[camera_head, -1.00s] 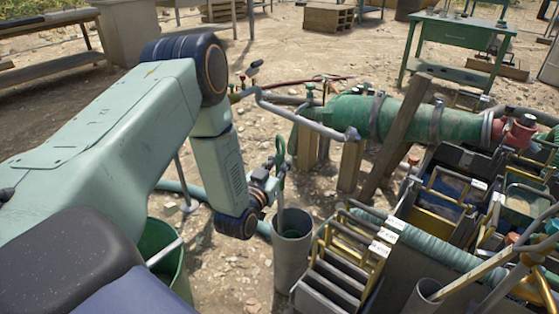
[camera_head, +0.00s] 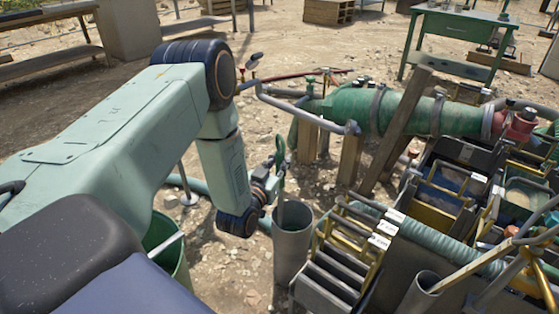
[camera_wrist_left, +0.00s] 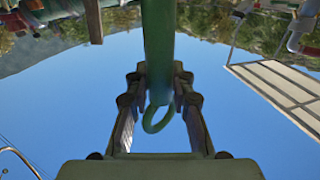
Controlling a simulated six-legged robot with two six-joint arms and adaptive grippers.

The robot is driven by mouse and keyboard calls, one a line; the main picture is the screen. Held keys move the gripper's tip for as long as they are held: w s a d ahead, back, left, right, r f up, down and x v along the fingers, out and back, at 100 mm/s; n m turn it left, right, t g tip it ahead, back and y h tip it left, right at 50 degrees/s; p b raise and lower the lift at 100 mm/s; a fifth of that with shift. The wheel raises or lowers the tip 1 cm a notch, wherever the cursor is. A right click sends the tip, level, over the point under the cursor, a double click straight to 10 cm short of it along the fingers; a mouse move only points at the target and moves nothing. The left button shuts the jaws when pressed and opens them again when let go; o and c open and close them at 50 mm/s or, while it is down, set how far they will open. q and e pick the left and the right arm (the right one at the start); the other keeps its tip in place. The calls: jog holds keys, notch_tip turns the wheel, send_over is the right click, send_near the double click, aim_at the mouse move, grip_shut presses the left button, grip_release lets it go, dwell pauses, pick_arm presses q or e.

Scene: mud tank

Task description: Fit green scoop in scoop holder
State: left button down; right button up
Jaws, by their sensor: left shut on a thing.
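The green scoop (camera_head: 280,150) stands roughly upright, its looped handle end at the top. Its lower part goes down into the mouth of the scoop holder, a grey upright tube (camera_head: 290,252), and is hidden inside. My left gripper (camera_head: 272,180) is shut on the scoop below the loop, just above and left of the tube's rim. In the left wrist view the scoop's green shaft (camera_wrist_left: 158,45) and loop show between the fingers of my left gripper (camera_wrist_left: 158,78). My right gripper is not in view.
A rack of grey trays (camera_head: 335,270) stands close to the right of the tube. A green bucket (camera_head: 168,260) is at lower left, below my arm. Another grey tube (camera_head: 415,292) and a gold-coloured stand (camera_head: 520,265) are at lower right. A green tank (camera_head: 400,112) lies behind.

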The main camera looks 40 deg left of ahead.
pick_arm(q)
jog(key=shift+f, duration=0.55)
dwell(0.6)
jog(key=c, duration=1.1)
grip_release()
jog(key=shift+s, duration=0.1)
jog(key=s, duration=0.4)
jog(key=s+d, duration=0.1)
jog(key=s, duration=0.2)
jog(key=s+d, duration=0.1)
jog(key=s, duration=0.3)
jog(key=shift+s+d, duration=0.1)
jog(key=shift+s, duration=0.25)
